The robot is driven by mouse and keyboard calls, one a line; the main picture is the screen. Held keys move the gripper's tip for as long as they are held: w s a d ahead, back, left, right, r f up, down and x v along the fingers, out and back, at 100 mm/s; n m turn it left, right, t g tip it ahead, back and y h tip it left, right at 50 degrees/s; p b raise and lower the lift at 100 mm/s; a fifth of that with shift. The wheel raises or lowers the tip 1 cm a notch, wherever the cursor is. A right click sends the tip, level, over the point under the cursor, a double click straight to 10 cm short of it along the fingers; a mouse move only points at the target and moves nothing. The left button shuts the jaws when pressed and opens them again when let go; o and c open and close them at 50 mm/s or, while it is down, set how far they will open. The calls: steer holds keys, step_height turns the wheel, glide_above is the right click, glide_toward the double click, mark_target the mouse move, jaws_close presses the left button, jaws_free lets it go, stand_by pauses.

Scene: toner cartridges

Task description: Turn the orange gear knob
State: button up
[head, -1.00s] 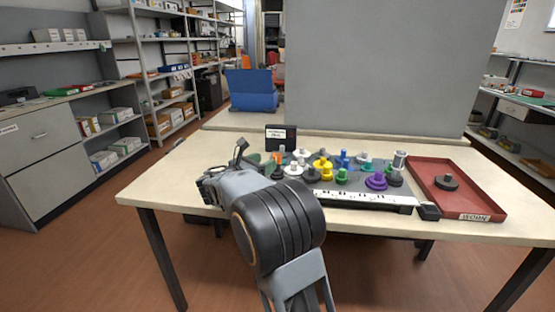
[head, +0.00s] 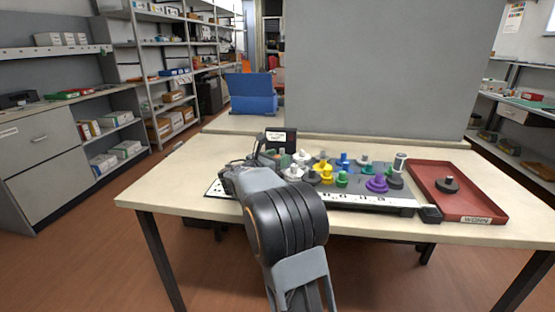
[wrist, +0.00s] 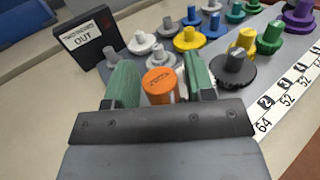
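The orange gear knob (wrist: 161,86) shows in the wrist view as a short cylinder with dark marks on top. My gripper (wrist: 160,70) has its two green fingers on either side of the knob. A narrow gap shows between the knob and the right finger; the left finger is very close, and I cannot tell whether it touches. In the head view my arm reaches over the left end of the gear board (head: 365,199) and hides the orange knob.
Several grey, yellow, blue, green and purple gears stand close by on the board. A black box with an "OUT" label (wrist: 88,38) stands behind left of the fingers. A red tray (head: 458,205) with a dark gear lies at the right. The table's left part is clear.

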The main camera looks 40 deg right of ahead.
steer(key=c, duration=0.7)
